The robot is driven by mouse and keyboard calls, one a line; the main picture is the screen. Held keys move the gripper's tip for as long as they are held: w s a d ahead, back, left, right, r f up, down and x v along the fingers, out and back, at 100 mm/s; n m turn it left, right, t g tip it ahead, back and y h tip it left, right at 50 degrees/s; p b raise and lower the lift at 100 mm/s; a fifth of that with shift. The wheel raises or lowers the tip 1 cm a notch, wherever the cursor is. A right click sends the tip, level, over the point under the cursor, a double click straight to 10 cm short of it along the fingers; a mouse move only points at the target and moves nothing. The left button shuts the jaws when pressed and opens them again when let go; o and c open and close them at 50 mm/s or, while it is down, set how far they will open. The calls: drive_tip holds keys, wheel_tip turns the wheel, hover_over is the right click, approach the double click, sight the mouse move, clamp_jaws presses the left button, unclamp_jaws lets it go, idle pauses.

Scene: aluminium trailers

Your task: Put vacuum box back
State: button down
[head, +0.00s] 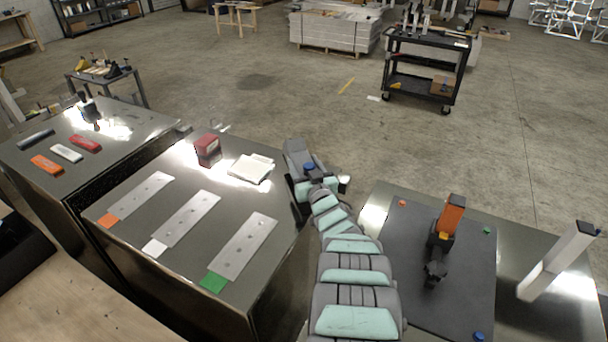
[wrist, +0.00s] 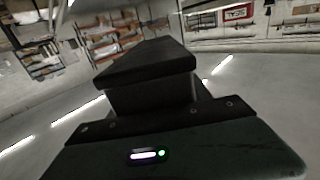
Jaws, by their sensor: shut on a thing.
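My gripper (wrist: 160,118) shows close up in the wrist view as a dark body with a small lit strip. It is shut on a black block-like thing (wrist: 146,64), whose flat top faces the camera; I cannot tell for sure that this is the vacuum box. In the head view my arm reaches up between the middle table and the right table, and its far end is at the middle table's right edge. The gripper and its load are not clear there. A dark red box (head: 207,149) and a white flat box (head: 251,168) stand on the middle table.
The middle table (head: 150,226) also holds three grey plates with orange, white and green ends. A black cart (head: 425,75) stands behind on open floor.

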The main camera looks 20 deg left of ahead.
drive_tip(key=shift+f, duration=1.85)
drive_tip(key=shift+c, duration=2.4)
unclamp_jaws()
drive_tip(key=shift+d+r, duration=0.1)
drive_tip(key=shift+s+d, duration=0.1)
drive_tip(key=shift+s, duration=0.05)
drive_tip(key=shift+s+d, duration=0.45)
drive_tip(key=shift+s, duration=0.1)
drive_tip(key=p+v, duration=0.2)
drive_tip(key=v, duration=0.1)
drive_tip(key=shift+s+d+r, duration=0.1)
drive_tip(key=shift+d+r, duration=0.05)
drive_tip(key=shift+d, duration=0.15)
drive_tip(key=shift+p+v, duration=0.9)
drive_tip(key=shift+v, duration=0.1)
drive_tip(key=shift+s+a, duration=0.1)
drive_tip(key=shift+a, duration=0.05)
